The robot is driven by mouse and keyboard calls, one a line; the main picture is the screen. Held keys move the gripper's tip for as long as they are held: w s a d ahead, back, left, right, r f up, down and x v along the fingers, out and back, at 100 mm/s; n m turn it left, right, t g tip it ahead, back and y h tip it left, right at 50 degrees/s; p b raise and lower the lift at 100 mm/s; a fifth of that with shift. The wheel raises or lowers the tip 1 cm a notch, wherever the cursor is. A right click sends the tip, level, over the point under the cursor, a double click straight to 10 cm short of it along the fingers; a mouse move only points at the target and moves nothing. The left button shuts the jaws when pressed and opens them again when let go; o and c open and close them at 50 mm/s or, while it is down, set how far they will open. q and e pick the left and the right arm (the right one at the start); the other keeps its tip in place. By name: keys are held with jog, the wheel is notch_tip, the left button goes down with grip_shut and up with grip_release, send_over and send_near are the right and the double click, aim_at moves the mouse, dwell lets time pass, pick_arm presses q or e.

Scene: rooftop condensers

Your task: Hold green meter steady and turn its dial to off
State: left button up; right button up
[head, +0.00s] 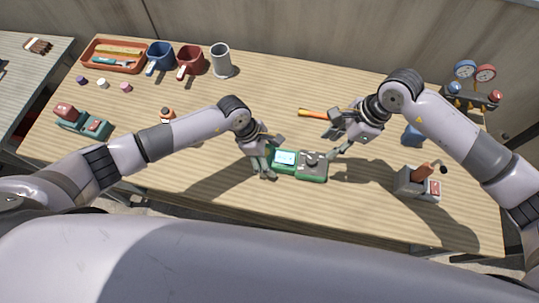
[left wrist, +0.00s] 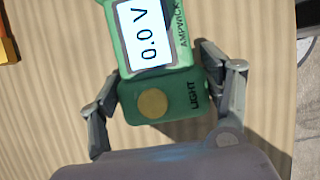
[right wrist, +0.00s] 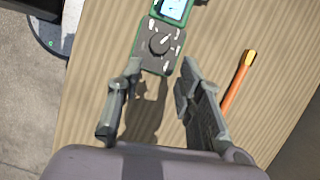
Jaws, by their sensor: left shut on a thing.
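The green meter (head: 312,178) lies flat on the wooden table, its lit screen toward my left gripper and its grey dial face toward the right. My left gripper (head: 264,162) is shut on the screen end; in the left wrist view a finger stands on each side of the meter (left wrist: 184,103), and the screen reads 0.0 V. The dial (right wrist: 160,43) shows in the right wrist view with white marks around it; which mark it points to is too small to tell. My right gripper (right wrist: 157,88) is open and empty, just off the dial end of the meter.
An orange-handled tool (head: 316,114) lies behind the meter. The table in front is clear.

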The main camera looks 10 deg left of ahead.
pick_arm(q)
jog(key=c, duration=0.4)
jog(key=shift+c, duration=0.2)
pick_arm(e)
jog(key=o, duration=0.4)
jog(key=shift+c, duration=0.2)
jog(key=m+h, duration=0.5)
jog(key=m, duration=1)
send_near(311, 159)
jog(key=shift+t, duration=0.3)
jog(key=f, duration=0.5)
jog(key=d+f, duration=0.1)
jog(key=f, duration=0.2)
jog(key=shift+s+f, duration=0.15)
jog(key=shift+f, duration=0.2)
jog(key=shift+c, duration=0.4)
grip_shut()
